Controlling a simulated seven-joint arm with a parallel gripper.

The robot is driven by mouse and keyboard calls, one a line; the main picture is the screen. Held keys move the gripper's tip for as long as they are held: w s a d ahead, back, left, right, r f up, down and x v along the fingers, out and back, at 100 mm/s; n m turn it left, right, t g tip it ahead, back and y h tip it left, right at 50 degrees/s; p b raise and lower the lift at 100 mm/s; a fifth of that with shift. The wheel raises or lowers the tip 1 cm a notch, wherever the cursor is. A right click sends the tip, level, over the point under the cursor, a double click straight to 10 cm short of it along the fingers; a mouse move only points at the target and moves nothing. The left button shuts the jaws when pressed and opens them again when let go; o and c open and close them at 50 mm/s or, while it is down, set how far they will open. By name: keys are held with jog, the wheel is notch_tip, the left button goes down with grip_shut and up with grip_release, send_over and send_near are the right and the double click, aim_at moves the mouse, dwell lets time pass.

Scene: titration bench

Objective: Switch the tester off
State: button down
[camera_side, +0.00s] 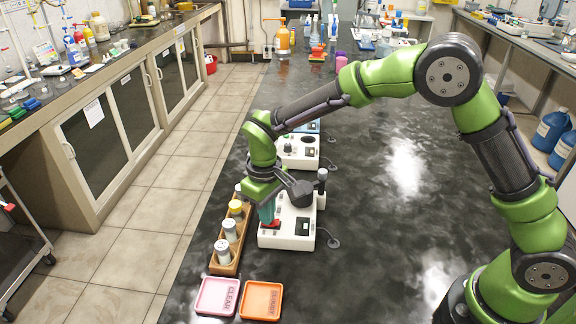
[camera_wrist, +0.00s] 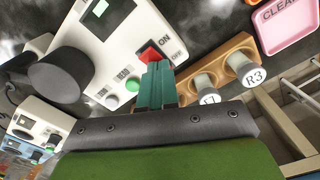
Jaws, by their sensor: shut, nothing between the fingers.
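The tester is a white box (camera_side: 290,236) on the dark bench in the side view. In the wrist view its white top (camera_wrist: 112,52) carries a red switch (camera_wrist: 151,52) with ON and OFF lettering, a green button (camera_wrist: 132,84) and a small green-lit screen (camera_wrist: 100,7). My gripper (camera_side: 267,222) is over the tester's near left part, pointing down. In the wrist view its teal fingers (camera_wrist: 155,68) are shut together and empty. Their tips are right at the red switch and hide part of it. I cannot tell whether they touch it.
A wooden rack (camera_side: 226,267) with capped vials stands just left of the tester. A pink CLEAR tray (camera_side: 203,307) and an orange tray (camera_side: 247,311) lie in front. Another white instrument (camera_side: 297,152) stands behind. The bench to the right is mostly clear.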

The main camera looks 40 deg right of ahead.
notch_tip(320, 180, up, 7)
dwell(0.8)
jog(key=shift+f, duration=0.35)
jog(key=shift+s+d+f, duration=0.15)
jog(key=shift+s+f, duration=0.05)
jog(key=shift+s, duration=0.45)
jog(key=s+d+r+m+t+y, duration=0.1)
jog(key=s+d+r+m+t, duration=0.2)
jog(key=s+d+r, duration=0.3)
jog(key=s+d+r+m+t+y, duration=0.1)
jog(key=s+d+r+m+t, duration=0.3)
jog(key=s, duration=0.9)
jog(key=shift+d+r, duration=1.35)
jog(key=shift+d, duration=0.95)
